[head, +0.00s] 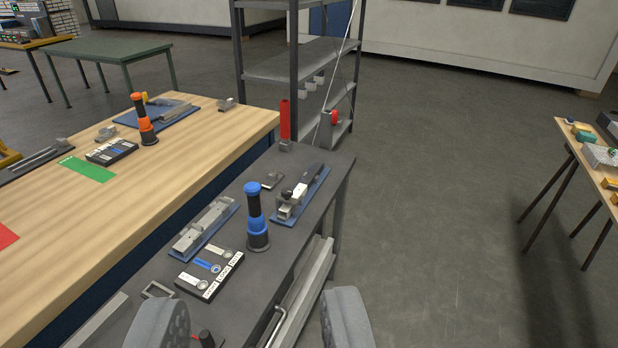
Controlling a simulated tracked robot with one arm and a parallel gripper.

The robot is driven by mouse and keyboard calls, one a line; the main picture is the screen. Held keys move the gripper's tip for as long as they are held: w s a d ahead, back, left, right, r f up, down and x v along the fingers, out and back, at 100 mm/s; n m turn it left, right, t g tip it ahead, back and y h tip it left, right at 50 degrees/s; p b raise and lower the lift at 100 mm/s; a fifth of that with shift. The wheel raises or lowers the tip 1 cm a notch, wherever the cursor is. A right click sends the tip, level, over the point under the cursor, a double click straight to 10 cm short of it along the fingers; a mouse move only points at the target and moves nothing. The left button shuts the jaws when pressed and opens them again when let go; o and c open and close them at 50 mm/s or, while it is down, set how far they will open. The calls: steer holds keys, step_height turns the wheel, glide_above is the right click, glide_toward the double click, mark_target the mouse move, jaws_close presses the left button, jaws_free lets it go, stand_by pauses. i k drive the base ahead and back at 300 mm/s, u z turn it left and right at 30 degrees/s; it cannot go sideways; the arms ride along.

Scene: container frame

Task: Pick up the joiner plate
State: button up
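My gripper (253,322) shows as two grey padded fingers at the bottom edge, spread wide apart with nothing held between them. Below and beyond it is a dark workbench (322,168). A small flat grey metal piece (272,180) lies on this bench, behind a blue and black upright tool (256,218); it may be the joiner plate, but I cannot tell for sure. Grey metal parts (203,228) lie on a blue tray at left, and more parts (291,203) lie on a blue tray at right. My gripper touches none of these.
A labelled black panel (210,274) lies near the bench front. A wooden bench (190,170) adjoins at left, with an orange and black tool (144,120). A metal shelf rack (290,68) stands behind. Open floor (440,200) lies right, before another table (590,158).

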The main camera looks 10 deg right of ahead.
mark_target(273, 179)
steer(key=z, duration=0.85)
steer(key=k, duration=1.15)
steer(key=z, duration=0.9)
steer(key=i, duration=1.35)
steer(key=u, duration=0.5)
steer(key=i, duration=1.35)
steer(key=u, duration=0.8)
steer(key=i, duration=1.15)
steer(key=u, duration=1.35)
steer(key=i, duration=0.9)
steer(key=u, duration=0.75)
